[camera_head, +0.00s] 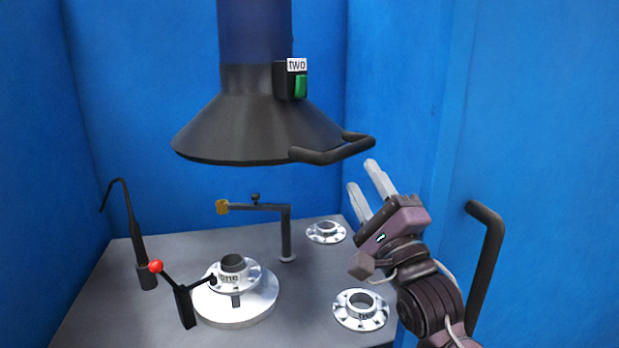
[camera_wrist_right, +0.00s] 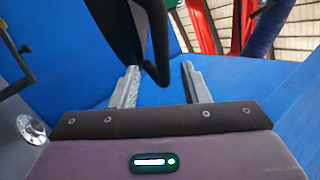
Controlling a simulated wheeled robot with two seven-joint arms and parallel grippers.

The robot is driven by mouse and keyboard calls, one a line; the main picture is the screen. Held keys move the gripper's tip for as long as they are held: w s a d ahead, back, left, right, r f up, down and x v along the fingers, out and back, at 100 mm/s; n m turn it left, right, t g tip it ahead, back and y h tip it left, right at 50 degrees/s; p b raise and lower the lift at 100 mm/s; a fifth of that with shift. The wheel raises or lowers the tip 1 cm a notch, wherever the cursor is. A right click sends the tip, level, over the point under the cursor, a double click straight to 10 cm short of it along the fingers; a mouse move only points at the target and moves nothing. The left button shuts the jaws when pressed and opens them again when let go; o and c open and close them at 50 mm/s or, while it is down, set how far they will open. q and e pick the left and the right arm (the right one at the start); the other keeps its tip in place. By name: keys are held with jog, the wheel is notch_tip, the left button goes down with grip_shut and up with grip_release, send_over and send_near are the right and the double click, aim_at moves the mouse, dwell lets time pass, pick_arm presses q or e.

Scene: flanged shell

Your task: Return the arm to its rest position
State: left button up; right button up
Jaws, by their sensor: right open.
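My right gripper (camera_head: 361,176) is raised at the right of the head view, its two pale fingers apart and pointing up and left. No held object shows between them. Its fingertips are just below and right of the black handle (camera_head: 335,152) on the dark hood (camera_head: 245,125). In the right wrist view, the open fingers (camera_wrist_right: 159,70) point away from the camera. A dark curved bar (camera_wrist_right: 154,50), looking like the hood handle, shows in the gap; I cannot tell whether it lies between the fingers or beyond them. My left gripper is not in view.
A black bar handle (camera_head: 487,260) is on the blue right wall.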

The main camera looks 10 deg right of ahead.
notch_tip(320, 180, down, 23)
jog(key=s+n+g+h, duration=0.3)
jog(key=n+g, duration=0.6)
jog(key=s+f+n+g+h, duration=0.1)
jog(key=s+f+n+g, duration=1.05)
jog(key=s+f, duration=0.7)
notch_tip(320, 180, down, 28)
jog(key=s+g, duration=0.1)
jog(key=s, duration=0.2)
jog(key=s+d+f, duration=0.1)
jog(key=s+f, duration=0.8)
jog(key=s+d+f+g, duration=0.1)
jog(key=s+d+f, duration=0.1)
jog(key=s+f, duration=0.8)
jog(key=shift+s+d+f+n+h, duration=0.2)
jog(key=shift+s+d+n+h, duration=0.05)
jog(key=shift+s+n+h, duration=0.1)
